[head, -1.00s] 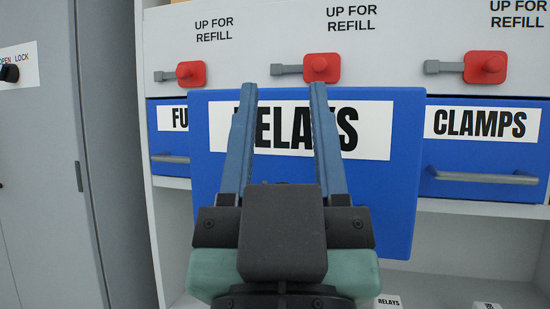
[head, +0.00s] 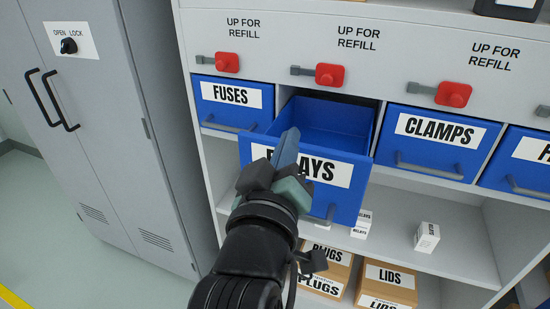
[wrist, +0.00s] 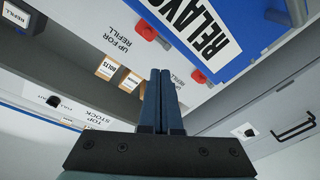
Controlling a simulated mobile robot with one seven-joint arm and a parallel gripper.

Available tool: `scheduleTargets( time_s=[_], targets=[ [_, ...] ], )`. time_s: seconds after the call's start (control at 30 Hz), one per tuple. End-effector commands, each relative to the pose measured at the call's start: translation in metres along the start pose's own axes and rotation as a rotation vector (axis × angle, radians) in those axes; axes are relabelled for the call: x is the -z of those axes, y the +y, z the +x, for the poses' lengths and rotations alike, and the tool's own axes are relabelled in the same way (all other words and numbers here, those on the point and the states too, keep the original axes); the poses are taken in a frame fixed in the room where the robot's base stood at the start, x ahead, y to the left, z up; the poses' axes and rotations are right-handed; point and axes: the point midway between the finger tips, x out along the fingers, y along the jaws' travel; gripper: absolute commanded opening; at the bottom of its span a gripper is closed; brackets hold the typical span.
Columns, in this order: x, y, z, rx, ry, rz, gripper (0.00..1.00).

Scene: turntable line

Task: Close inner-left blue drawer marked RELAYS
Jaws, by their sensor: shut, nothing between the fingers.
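The blue RELAYS drawer (head: 345,203) is pulled out well past its neighbours in the head view, with its empty-looking inside (head: 335,118) showing. Its grey handle (head: 326,216) is low on the front, partly behind my arm. My gripper (head: 289,140) is shut and empty, in front of the left part of the drawer front, covering some of the label. Its tips overlap the drawer's top edge; I cannot tell whether they touch. In the wrist view, my closed fingers (wrist: 163,75) point up, with the tilted drawer front (wrist: 222,62) to their right, apart from them.
The FUSES drawer (head: 232,108) at left and CLAMPS drawer (head: 436,145) at right are shut. Red latches (head: 330,76) sit above the drawers. Below are small white boxes (head: 427,237) and brown boxes (head: 388,284). A grey cabinet (head: 110,130) stands at left, with open floor before it.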

Motion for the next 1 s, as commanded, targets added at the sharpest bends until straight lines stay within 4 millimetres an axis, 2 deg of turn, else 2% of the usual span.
scheduleTargets(
  time_s=[0.03,0.17,0.3,0.4,0.5,0.6,0.77,0.87,1.0],
  targets=[
    [0.001,-0.006,-0.002,0.02,-0.065,-0.17,0.0],
    [-0.035,-0.038,-0.02,0.055,-0.188,-0.741,0.0],
    [-0.058,-0.064,-0.052,0.103,-0.239,-1.375,0.0],
    [-0.065,-0.079,-0.076,0.126,-0.232,-1.797,0.0],
    [-0.068,-0.089,-0.097,0.13,-0.211,-2.134,0.0],
    [-0.068,-0.097,-0.111,0.121,-0.186,-2.359,0.0],
    [-0.069,-0.101,-0.117,0.107,-0.174,-2.5,0.0],
    [-0.069,-0.099,-0.107,0.105,-0.177,-2.506,0.0],
    [-0.071,-0.096,-0.083,0.105,-0.179,-2.502,0.0]
  ],
)
